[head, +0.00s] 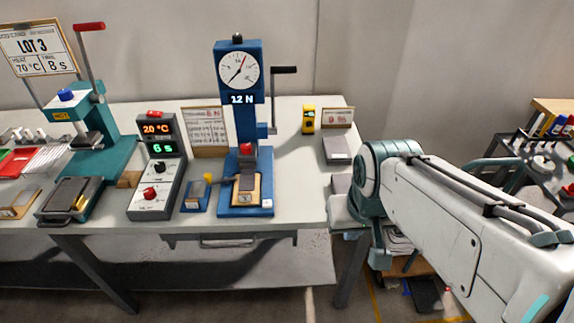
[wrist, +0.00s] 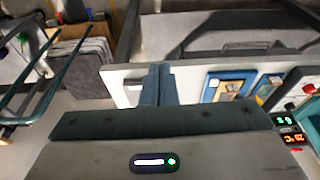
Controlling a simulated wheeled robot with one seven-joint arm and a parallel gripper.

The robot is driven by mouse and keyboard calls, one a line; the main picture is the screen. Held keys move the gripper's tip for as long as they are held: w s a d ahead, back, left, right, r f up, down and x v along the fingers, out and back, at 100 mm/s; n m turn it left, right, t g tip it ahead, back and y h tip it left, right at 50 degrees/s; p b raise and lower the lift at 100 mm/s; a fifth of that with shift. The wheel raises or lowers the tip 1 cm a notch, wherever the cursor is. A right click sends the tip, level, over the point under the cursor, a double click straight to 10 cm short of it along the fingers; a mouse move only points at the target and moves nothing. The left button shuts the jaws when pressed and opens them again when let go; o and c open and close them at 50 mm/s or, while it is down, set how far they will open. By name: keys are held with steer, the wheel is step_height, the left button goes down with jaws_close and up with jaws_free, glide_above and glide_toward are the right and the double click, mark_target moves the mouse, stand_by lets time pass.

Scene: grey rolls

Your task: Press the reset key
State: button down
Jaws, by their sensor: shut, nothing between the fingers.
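The blue test stand (head: 238,80) stands on the bench, with a round dial, a display reading 12 N and a red part (head: 246,148) below it. A grey control box (head: 157,170) to its left has lit displays, a black knob, a red knob (head: 150,194) and a red top piece. No label marking a reset key is readable. My gripper's fingers (wrist: 158,84) are together and empty in the wrist view, apart from the blue plate (wrist: 228,86) to their right. In the head view my arm's end is at the bench's right side; the fingers are not clearly visible.
A teal press (head: 95,130) with a red-handled lever stands at the left. A small blue box (head: 197,195) sits between control box and stand. A yellow device (head: 308,119) and a grey block (head: 337,150) are right of the stand. The bench between them is clear.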

steer(key=shift+a, duration=0.15)
steer(key=w+a+f+m+t+y, duration=0.2)
steer(key=w+a+m+y, duration=0.5)
steer(key=w+a, duration=0.45)
steer(key=w+a+f+m+t, duration=0.1)
steer(key=w+f+m, duration=0.1)
steer(key=w+m, duration=0.4)
steer(key=w+a+f+m+t+h, duration=0.1)
steer(key=w+a+f+m, duration=0.1)
steer(key=w+m, duration=0.4)
steer(key=shift+w+f+b, duration=0.45)
steer(key=shift+w+f, duration=0.1)
steer(key=shift+f, duration=0.25)
steer(key=shift+f, duration=0.15)
steer(key=b, duration=0.6)
glide_above(270, 205)
step_height(270, 205, down, 7)
steer(key=shift+r, duration=0.15)
steer(key=shift+f+b, duration=0.9)
steer(key=shift+b, duration=0.25)
